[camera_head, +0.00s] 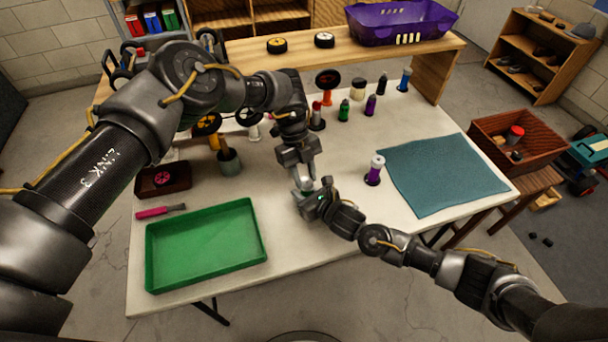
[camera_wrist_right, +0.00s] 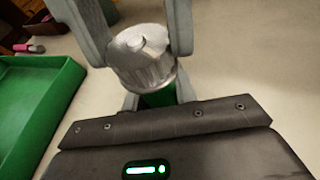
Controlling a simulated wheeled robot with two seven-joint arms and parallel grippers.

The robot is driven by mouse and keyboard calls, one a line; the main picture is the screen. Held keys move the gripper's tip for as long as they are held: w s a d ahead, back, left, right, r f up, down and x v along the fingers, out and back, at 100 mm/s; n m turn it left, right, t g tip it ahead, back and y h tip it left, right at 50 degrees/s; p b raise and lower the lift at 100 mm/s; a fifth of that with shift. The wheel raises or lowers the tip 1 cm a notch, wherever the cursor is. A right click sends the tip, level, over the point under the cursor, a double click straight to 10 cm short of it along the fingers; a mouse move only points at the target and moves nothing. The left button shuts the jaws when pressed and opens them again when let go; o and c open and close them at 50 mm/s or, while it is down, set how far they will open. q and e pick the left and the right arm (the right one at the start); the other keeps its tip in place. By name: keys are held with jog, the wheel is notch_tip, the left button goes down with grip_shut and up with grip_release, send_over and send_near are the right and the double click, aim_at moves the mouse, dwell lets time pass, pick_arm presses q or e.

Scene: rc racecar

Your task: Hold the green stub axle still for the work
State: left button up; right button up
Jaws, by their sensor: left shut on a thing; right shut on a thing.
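The green stub axle (camera_wrist_right: 158,98) shows in the right wrist view as a green body under a ridged silver cap (camera_wrist_right: 143,55). My right gripper (camera_wrist_right: 158,93) is shut on the green body, which is mostly hidden by the gripper. My left gripper (camera_wrist_right: 130,45) comes from above, its two grey fingers shut around the silver cap.
A purple piece with a white top (camera_head: 374,171) stands just right of the grippers. A teal mat (camera_head: 440,172) lies farther right. A green tray (camera_head: 205,245) and a pink-handled tool (camera_head: 160,211) lie left. Several coloured pieces, including a green one (camera_head: 344,110), stand behind.

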aim_at(306, 179)
pick_arm(q)
jog(key=shift+w+d+m+y, duration=0.15)
jog(key=shift+m+y, duration=0.45)
jog(key=shift+m, duration=0.9)
jog(key=o, duration=1)
notch_tip(306, 179, up, 10)
jog(key=shift+r, duration=0.1)
